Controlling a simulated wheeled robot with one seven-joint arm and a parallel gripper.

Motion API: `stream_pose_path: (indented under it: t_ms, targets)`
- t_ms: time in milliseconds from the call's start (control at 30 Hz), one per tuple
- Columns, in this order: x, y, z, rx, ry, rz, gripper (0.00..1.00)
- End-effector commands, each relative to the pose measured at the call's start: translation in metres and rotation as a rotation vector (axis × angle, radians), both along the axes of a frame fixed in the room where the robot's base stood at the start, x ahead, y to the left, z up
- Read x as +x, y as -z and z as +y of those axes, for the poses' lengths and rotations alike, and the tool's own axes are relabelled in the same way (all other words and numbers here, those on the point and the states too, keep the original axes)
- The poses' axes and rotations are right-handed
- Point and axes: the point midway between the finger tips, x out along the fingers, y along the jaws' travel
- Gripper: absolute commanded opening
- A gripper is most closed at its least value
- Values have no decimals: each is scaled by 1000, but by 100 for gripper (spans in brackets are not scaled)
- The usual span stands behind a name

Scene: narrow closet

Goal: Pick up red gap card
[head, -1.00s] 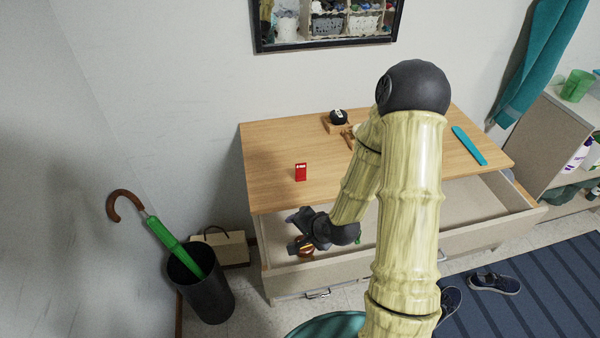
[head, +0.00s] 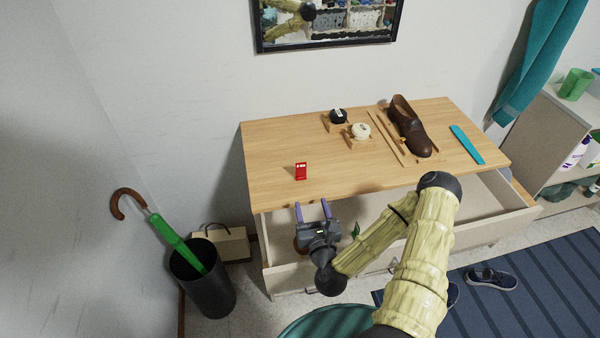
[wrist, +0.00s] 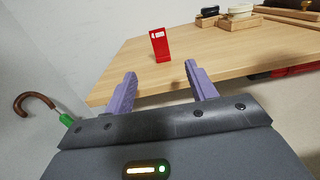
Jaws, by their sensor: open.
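The red gap card (head: 301,171) stands upright on the wooden dresser top (head: 275,150), near its left front part. It also shows in the wrist view (wrist: 160,46), beyond and between the fingertips. My gripper (head: 312,205) is open and empty, with its two purple fingers pointing at the dresser's front edge. In the wrist view the gripper (wrist: 160,82) faces the card, with a gap of bare wood between them. Nothing hides the card.
An open drawer (head: 490,205) juts out below. An umbrella (head: 180,243) stands in a dark bin (head: 205,290) at left.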

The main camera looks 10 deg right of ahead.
Motion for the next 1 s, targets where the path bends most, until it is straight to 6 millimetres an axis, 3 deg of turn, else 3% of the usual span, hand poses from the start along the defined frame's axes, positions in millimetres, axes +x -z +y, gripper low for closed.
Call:
stream_pose_path:
  t_ms: [367, 867, 1000]
  targets:
    - [3, 2, 0, -5, -1, -2, 56]
    - [30, 4, 0, -7, -4, -3, 56]
    - [57, -2, -2, -10, -2, -4, 56]
